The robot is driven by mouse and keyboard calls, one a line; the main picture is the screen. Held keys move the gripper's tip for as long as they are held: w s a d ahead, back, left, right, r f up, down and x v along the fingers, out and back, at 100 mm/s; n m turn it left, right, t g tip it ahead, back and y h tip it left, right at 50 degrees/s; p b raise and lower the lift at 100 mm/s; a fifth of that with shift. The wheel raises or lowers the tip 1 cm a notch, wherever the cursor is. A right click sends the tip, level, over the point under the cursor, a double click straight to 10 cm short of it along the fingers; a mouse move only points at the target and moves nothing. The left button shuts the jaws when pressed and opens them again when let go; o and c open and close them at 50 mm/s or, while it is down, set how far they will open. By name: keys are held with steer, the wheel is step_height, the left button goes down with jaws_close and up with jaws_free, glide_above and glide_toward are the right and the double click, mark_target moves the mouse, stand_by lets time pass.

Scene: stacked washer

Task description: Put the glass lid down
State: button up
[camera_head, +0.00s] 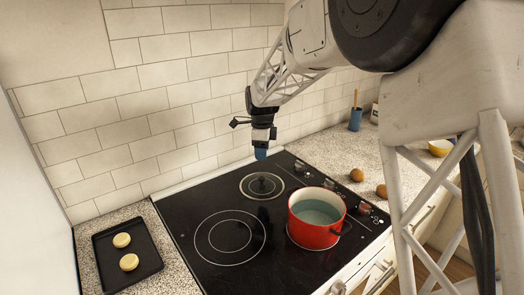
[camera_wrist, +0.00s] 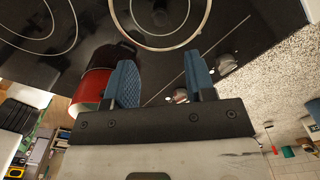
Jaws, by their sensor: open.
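The glass lid (camera_head: 262,186) lies flat on the black cooktop, over the back burner area behind the red pot. It has a dark knob at its middle. In the wrist view the lid (camera_wrist: 160,38) shows at the top edge, partly cut off, beyond my fingertips. My gripper (camera_head: 261,153) is above the lid, pointing down and apart from it. In the wrist view my gripper (camera_wrist: 161,72) has its two blue fingers spread with nothing between them.
The red pot (camera_head: 312,234), holding liquid, stands at the cooktop's right; it also shows in the wrist view (camera_wrist: 92,85). A dark tray (camera_head: 105,262) with two round pale items is at left. Brown round items (camera_head: 357,175) lie right. A tiled wall (camera_head: 150,100) rises behind.

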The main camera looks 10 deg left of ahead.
stand_by(0.3)
steer(key=s+d+r+n+t, duration=0.1)
steer(key=s+d+r+n, duration=0.35)
steer(key=s+d, duration=0.55)
steer(key=s+d+r+n, duration=0.4)
steer(key=s+d+r, duration=0.2)
steer(key=s+d, duration=0.35)
steer(key=s+d+f+n, duration=0.1)
steer(key=s+d+n, duration=0.3)
steer(key=s, duration=0.9)
steer(key=s+d+f+n+t, duration=0.1)
steer(key=s+d+n, duration=0.4)
steer(key=s, duration=0.8)
steer(key=shift+s+d+f+t, duration=0.3)
steer(key=shift+d+f, duration=0.35)
steer(key=shift+d, duration=0.45)
